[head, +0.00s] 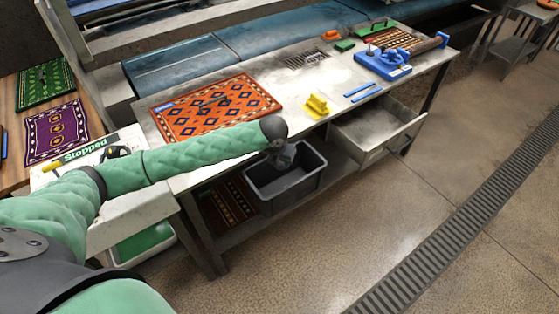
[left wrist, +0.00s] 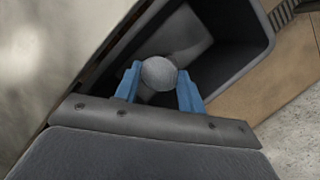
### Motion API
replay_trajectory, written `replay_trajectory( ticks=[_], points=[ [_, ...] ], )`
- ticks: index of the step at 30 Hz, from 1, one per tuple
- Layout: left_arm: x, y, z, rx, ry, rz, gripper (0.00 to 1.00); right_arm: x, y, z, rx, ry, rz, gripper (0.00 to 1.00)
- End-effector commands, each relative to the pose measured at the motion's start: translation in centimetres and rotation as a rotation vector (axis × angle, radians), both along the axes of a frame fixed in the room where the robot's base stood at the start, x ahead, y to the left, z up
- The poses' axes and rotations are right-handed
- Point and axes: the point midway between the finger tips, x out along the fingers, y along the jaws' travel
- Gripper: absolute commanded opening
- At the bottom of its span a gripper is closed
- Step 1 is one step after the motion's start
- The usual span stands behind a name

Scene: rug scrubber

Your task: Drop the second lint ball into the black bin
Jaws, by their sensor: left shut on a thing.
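A grey lint ball (left wrist: 159,74) sits between the two blue fingers of my left gripper (left wrist: 159,86) in the left wrist view. The gripper is shut on it. The black bin (left wrist: 243,67) lies open beyond the ball in that view. In the head view my left gripper (head: 282,158) is over the black bin (head: 285,186), near its back rim, pointing down. The ball is too small to make out in the head view. The bin stands on the lower shelf, under the table's front edge. My right gripper does not show.
The table (head: 240,123) carries an orange rug (head: 215,105), a yellow block-like tool (head: 317,105) and a blue device (head: 384,64). An open drawer (head: 378,127) juts out right of the bin. The floor in front is clear.

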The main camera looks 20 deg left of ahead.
Motion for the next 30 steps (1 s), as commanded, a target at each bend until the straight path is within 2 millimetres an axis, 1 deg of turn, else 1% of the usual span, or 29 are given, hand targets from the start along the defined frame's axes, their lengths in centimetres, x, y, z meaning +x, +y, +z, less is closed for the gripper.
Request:
replay_trajectory(
  ticks=[6, 12, 13, 16, 17, 26, 29, 30],
  points=[
    [0.0, 0.0, -0.2, 0.0, 0.0, 0.0, 0.18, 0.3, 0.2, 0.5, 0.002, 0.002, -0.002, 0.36],
    [0.0, 0.0, -0.2, 0.0, 0.0, 0.0, 0.18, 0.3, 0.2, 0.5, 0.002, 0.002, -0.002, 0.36],
    [0.0, 0.0, -0.2, 0.0, 0.0, 0.0, 0.43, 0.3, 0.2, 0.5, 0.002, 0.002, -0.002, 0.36],
    [0.0, 0.0, -0.2, 0.0, 0.0, 0.0, 0.63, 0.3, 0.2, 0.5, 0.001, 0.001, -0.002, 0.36],
    [0.0, 0.0, -0.2, 0.0, 0.0, 0.0, 0.65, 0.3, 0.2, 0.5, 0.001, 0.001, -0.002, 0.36],
    [0.0, 0.0, -0.1, 0.0, -0.001, 0.0, 0.65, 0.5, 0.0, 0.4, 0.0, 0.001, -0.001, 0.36],
    [-0.1, 0.0, 0.5, -0.001, -0.002, 0.0, 0.65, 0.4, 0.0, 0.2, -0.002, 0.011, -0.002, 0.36],
    [-0.2, 0.0, 1.0, -0.002, -0.003, -0.001, 0.65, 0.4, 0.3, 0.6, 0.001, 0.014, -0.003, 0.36]
  ],
)
